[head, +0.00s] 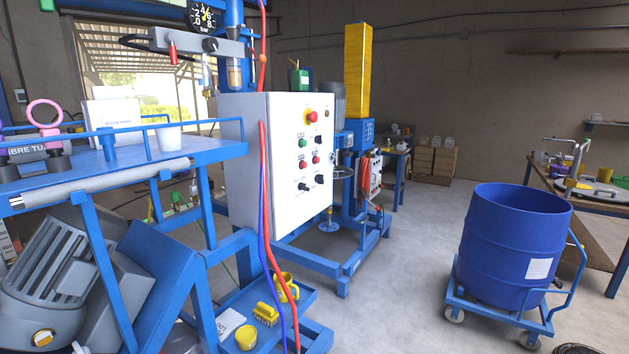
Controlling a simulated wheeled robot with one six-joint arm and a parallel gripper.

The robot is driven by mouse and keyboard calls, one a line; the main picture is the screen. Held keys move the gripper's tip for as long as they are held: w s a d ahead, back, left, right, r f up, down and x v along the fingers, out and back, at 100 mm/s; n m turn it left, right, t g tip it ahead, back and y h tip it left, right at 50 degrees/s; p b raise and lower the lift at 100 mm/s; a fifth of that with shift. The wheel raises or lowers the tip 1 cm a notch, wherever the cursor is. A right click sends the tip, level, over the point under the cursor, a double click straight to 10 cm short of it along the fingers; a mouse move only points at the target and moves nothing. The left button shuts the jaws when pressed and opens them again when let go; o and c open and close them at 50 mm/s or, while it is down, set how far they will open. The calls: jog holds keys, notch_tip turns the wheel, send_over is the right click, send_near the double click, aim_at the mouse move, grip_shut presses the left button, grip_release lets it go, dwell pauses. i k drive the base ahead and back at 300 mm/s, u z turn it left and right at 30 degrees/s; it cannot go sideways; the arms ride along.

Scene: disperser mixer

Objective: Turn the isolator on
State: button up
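A white control cabinet (283,215) stands left of the middle in the head view, its panel turned to the right. Near the panel's top is a red knob on a yellow backing (311,117). I cannot tell whether it is the isolator or a stop button, nor its position. Below it are a green button (303,143), red buttons (316,160) and black knobs (303,187). A smaller panel with red parts (376,172) shows farther back on the blue mixer frame. No control is clearly readable as the isolator. My gripper does not show in this view.
A blue bench (110,165) with a grey motor (55,270) below it fills the left. Red and blue hoses (264,210) hang along the cabinet's near edge. A blue drum (512,240) stands on a wheeled trolley at right. Floor between cabinet and drum is clear.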

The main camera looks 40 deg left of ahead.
aim_at(301, 186)
jog(key=u, duration=0.4)
jog(key=i, duration=1)
jog(key=u, duration=1.65)
jog(key=i, duration=0.75)
jog(key=u, duration=0.75)
